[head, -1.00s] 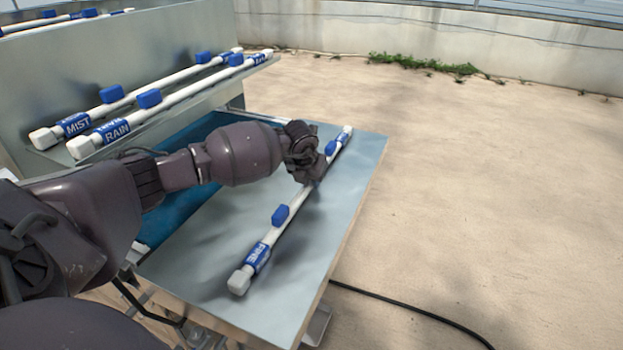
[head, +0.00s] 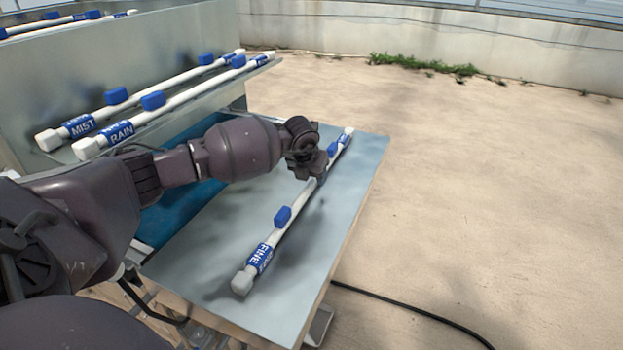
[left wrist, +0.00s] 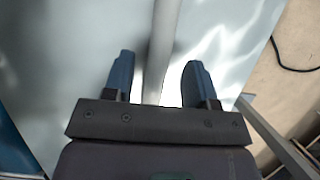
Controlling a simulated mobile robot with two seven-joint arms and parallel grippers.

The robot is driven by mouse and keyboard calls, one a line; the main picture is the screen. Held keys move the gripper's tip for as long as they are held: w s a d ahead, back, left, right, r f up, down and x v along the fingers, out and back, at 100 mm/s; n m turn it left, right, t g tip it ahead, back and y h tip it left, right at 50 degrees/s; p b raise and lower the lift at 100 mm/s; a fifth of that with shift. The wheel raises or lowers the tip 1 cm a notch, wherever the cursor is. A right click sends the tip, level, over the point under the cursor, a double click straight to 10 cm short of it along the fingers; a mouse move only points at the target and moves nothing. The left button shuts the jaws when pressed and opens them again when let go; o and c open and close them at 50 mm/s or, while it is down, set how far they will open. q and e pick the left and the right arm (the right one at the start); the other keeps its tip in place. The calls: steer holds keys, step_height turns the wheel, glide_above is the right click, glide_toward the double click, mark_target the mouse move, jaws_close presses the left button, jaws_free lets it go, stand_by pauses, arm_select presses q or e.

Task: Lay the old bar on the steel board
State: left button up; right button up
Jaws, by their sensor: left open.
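The old bar (head: 297,204) is a white tube with blue clips and a blue label reading FINE. It lies lengthwise on the steel board (head: 215,278), a flat grey sheet. My left gripper (head: 318,178) is over the middle of the bar and hides part of it in the head view. In the left wrist view the left gripper (left wrist: 160,82) has its two blue-grey fingers apart, with the white bar (left wrist: 161,60) running between them. Whether the fingers still touch the bar is hard to tell. My right gripper is not in view.
Two white bars, labelled MIST (head: 145,96) and RAIN (head: 185,107), rest on a steel shelf at left. More bars lie on a ledge at the far upper left. A black cable (head: 420,312) crosses the open floor at right.

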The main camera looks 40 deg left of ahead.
mark_target(305, 191)
arm_select(q)
steer(key=a+p+v, duration=0.1)
steer(key=p+v, duration=0.1)
steer(key=v, duration=0.8)
steer(key=shift+d, duration=0.5)
steer(key=shift+s, duration=0.1)
